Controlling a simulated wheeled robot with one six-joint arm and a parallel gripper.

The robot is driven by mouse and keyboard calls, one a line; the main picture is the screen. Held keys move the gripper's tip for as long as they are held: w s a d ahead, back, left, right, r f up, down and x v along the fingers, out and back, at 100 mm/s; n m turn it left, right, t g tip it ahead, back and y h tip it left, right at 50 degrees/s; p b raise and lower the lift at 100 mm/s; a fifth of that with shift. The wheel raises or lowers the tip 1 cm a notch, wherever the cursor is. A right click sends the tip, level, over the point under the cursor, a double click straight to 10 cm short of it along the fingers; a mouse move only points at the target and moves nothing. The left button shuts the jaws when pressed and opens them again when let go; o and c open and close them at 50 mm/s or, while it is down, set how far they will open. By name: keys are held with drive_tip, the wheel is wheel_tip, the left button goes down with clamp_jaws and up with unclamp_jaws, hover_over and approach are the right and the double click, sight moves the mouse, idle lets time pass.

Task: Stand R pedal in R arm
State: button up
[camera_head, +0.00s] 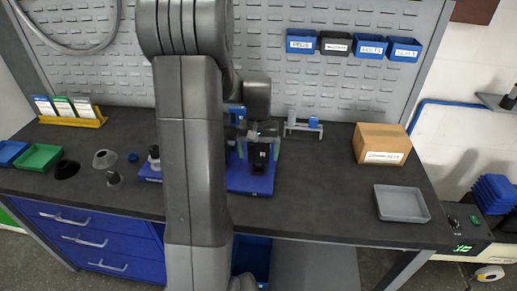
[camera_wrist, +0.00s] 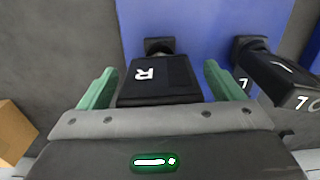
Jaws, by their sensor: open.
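A black block marked R, which looks like the R pedal (camera_wrist: 143,74), lies between the green fingers of my open gripper (camera_wrist: 160,68) in the wrist view. Narrow gaps seem to show at both sides. A smaller black part (camera_wrist: 159,45) sits at the block's far end; whether it is the R arm, and whether they are joined, I cannot tell. In the head view my gripper (camera_head: 260,151) is over the blue base plate (camera_head: 250,187), with the black block (camera_head: 259,167) between its fingers.
A black part marked L (camera_wrist: 275,72) stands close to the right finger. A small rack (camera_head: 302,127) is behind at right. A cardboard box (camera_head: 381,143) and an empty grey tray (camera_head: 401,204) lie farther right. The bench between plate and tray is clear. My arm hides the bench's middle-left.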

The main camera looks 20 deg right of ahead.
wheel_tip(320, 180, up, 14)
drive_tip(key=shift+b, duration=0.3)
drive_tip(key=shift+f, duration=0.1)
wheel_tip(320, 180, down, 13)
drive_tip(key=shift+f+p, duration=0.15)
drive_tip(key=shift+p, duration=0.3)
idle(0.3)
drive_tip(key=shift+f, duration=0.1)
idle(0.3)
